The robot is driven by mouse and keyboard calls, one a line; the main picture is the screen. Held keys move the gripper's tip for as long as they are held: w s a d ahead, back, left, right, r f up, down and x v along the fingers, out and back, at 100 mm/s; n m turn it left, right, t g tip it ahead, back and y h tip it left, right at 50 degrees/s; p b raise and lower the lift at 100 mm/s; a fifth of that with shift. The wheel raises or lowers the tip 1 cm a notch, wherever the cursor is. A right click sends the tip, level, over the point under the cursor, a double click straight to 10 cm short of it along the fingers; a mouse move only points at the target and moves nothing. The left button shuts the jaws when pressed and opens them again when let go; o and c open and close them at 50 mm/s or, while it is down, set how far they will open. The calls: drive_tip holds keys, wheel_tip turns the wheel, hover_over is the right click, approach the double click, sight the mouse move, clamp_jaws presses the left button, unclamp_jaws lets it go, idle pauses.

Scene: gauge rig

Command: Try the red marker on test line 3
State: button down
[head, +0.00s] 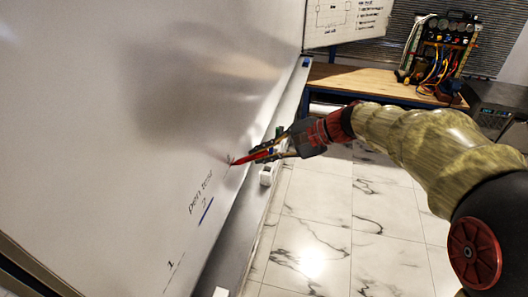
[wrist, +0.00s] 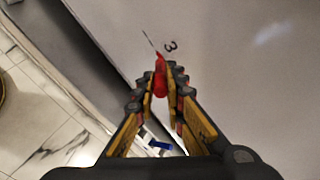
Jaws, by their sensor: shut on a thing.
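My gripper (head: 277,152) is shut on the red marker (head: 250,157), which points at the whiteboard (head: 120,90). In the wrist view the red marker (wrist: 160,78) sits between my fingertips (wrist: 161,88), its tip close to the lower end of a short thin dark line (wrist: 148,40) beside the numeral 3 (wrist: 171,46). I cannot tell whether the tip touches the board. No red stroke is clear on that line. The line by numeral 1 (head: 174,272) is thin and dark.
A tray ledge (head: 240,220) runs along the board's lower edge. It holds a white block (head: 266,177) and a green item (head: 279,131) close to my gripper. A wooden bench (head: 375,84) with a gauge rig (head: 445,50) stands behind. The marble floor (head: 320,230) is clear.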

drive_tip(key=s+a+b, duration=0.1)
drive_tip(key=s+a, duration=0.1)
drive_tip(key=s, duration=0.4)
drive_tip(key=shift+s+a, duration=0.15)
idle(0.4)
drive_tip(key=s+d, duration=0.2)
drive_tip(key=d, duration=0.3)
drive_tip(key=shift+d+b, duration=0.35)
drive_tip(key=shift+d, duration=0.05)
idle(0.4)
drive_tip(key=shift+s+d, duration=0.25)
drive_tip(key=shift+d, duration=0.45)
drive_tip(key=shift+s+d, duration=0.25)
drive_tip(key=shift+d, duration=0.4)
